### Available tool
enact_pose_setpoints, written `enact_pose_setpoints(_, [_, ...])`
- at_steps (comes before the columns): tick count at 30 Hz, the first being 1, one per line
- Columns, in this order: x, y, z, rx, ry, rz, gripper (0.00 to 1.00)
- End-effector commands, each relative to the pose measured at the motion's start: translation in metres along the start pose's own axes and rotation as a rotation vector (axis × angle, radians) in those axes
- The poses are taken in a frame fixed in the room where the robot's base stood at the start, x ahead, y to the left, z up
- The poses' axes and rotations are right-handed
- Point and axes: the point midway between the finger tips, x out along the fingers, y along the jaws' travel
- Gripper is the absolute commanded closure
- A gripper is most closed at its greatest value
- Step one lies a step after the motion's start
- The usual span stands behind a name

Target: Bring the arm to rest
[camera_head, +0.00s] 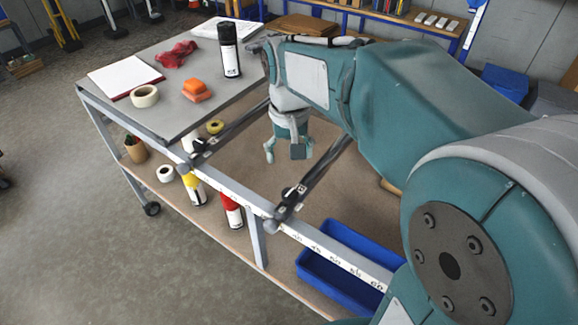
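My arm reaches in from the right side of the view and bends downward at its far end. My gripper (284,153) hangs below the wrist, pointing down, over the open part of the wheeled work table between two dark clamp bars. Its two fingers are spread apart with nothing visible between them. It looks clear of the clamp bars, though its exact height above the lower shelf is hard to tell.
Clamp bars (313,180) flank the gripper. The lower shelf holds cans and a blue bin (335,275).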

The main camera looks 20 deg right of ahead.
Motion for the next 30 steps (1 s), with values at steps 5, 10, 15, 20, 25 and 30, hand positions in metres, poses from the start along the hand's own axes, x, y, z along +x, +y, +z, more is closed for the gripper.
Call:
enact_pose_setpoints(5, [-0.003,0.0,0.0,0.0,0.0,0.0,0.12])
enact_pose_setpoints(10, [-0.003,0.0,0.0,0.0,0.0,0.0,0.12])
enact_pose_setpoints(15, [-0.003,0.0,0.0,0.0,0.001,0.0,0.12])
enact_pose_setpoints(20, [-0.009,0.002,0.014,-0.011,0.043,-0.006,0.12])
enact_pose_setpoints(25, [-0.017,0.007,0.047,-0.041,0.151,-0.019,0.12])
enact_pose_setpoints(30, [-0.019,0.011,0.08,-0.073,0.262,-0.028,0.12])
